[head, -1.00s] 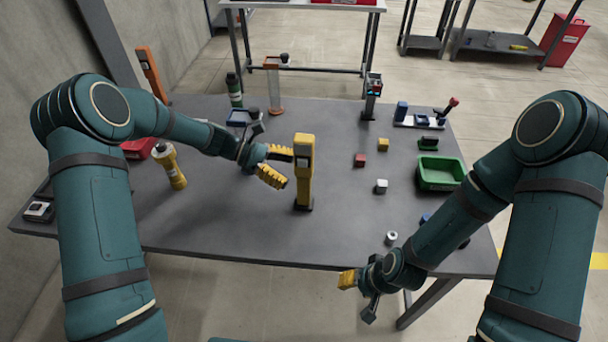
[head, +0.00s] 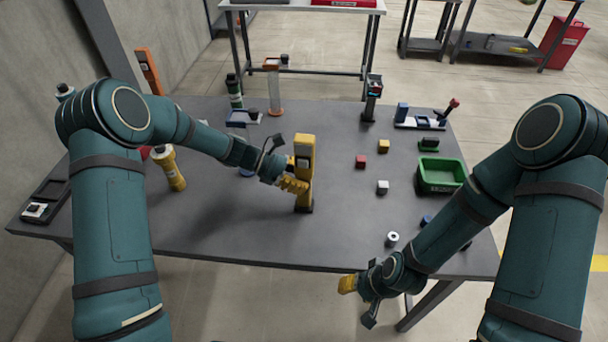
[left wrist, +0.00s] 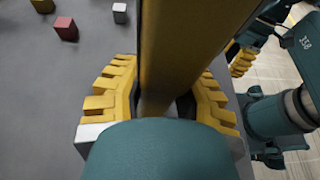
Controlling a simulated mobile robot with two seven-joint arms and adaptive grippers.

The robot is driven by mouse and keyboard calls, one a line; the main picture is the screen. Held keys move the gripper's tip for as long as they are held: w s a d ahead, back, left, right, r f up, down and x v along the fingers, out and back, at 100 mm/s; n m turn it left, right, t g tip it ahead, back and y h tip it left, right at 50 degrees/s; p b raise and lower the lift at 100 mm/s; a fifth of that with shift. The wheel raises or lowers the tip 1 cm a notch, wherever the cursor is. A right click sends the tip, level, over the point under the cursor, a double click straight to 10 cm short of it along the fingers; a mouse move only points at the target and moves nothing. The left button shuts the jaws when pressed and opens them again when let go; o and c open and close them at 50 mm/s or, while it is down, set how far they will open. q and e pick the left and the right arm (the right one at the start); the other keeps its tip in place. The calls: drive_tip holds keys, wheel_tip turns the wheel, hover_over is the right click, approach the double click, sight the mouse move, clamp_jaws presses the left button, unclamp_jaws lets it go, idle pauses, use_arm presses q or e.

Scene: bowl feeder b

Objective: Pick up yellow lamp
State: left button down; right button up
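The yellow lamp (head: 304,168), a tall upright post on a dark foot, stands on the middle of the grey table. My left gripper (head: 295,175) is at the lamp's left side, with its yellow fingers around the post. In the left wrist view, the lamp (left wrist: 190,50) rises between the two fingers of my left gripper (left wrist: 165,95). The fingers are spread, and firm contact on both sides does not show. My right gripper (head: 358,292) is low in front of the table's front edge, away from the lamp; its finger opening is unclear.
A yellow and white torch-like object (head: 169,168) stands to the left. A green bin (head: 441,188), several small blocks and a white ring-like piece (head: 392,239) are on the right. An orange-topped stand (head: 273,88) is at the back. The table in front of the lamp is clear.

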sight(304, 157)
use_arm(q)
drive_tip(key=shift+r, duration=0.1)
idle(0.3)
wheel_tip(304, 157, up, 10)
drive_tip(key=shift+f+p, duration=0.1)
drive_tip(key=shift+p, duration=0.8)
drive_tip(key=shift+p, duration=0.3)
drive_tip(key=shift+f, duration=0.2)
drive_tip(key=shift+f+b, duration=0.3)
drive_tip(key=shift+f, duration=0.05)
drive_tip(key=shift+f, duration=0.35)
